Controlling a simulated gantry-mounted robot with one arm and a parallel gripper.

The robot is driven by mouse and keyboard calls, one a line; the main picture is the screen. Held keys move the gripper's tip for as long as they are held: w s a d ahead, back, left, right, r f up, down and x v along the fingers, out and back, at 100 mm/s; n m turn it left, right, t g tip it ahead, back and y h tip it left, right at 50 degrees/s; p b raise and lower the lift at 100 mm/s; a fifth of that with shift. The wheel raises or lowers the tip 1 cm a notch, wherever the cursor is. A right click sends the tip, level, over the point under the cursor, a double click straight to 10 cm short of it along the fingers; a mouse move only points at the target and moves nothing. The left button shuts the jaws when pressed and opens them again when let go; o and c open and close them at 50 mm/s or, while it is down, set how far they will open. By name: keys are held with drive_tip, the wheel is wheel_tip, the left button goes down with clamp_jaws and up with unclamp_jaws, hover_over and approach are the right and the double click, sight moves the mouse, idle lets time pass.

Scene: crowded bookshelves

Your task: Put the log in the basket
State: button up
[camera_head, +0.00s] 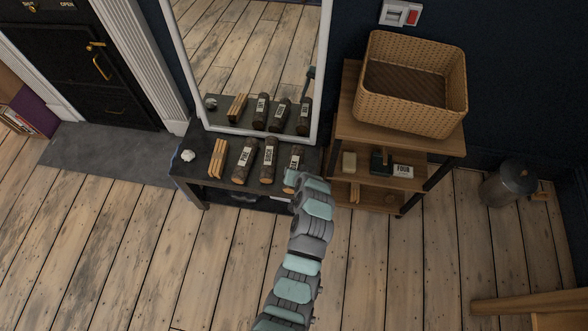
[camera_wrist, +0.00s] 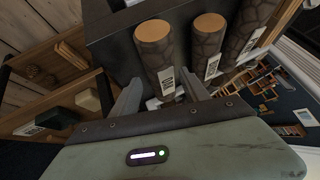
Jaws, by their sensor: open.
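Three dark bark logs with pale cut ends and white labels lie side by side on the low black bench. The left log (camera_head: 243,160) and middle log (camera_head: 268,160) are plain to see; the right log (camera_head: 295,158) is partly hidden by my arm. In the wrist view, the nearest log (camera_wrist: 153,45) lies just ahead of my gripper (camera_wrist: 163,94), between its two spread fingers. My gripper is open, and I cannot tell whether a finger touches the log. The wicker basket (camera_head: 400,114) stands on top of the wooden shelf at the right and looks empty.
The black bench (camera_head: 222,181) also bears split wood pieces (camera_head: 217,157) and a small white object (camera_head: 188,155). A mirror (camera_head: 250,60) stands behind the logs. The wooden shelf (camera_head: 440,146) holds small blocks below the basket. A metal bin (camera_head: 508,183) stands at right.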

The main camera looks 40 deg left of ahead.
sight(295, 167)
drive_tip(key=x, duration=0.1)
drive_tip(key=b+x, duration=0.1)
drive_tip(key=x, duration=0.1)
drive_tip(key=b+x, duration=0.1)
drive_tip(key=x, duration=0.1)
drive_tip(key=shift+w+a+r, duration=0.2)
drive_tip(key=shift+w+r, duration=0.1)
drive_tip(key=shift+c, duration=0.3)
clamp_jaws()
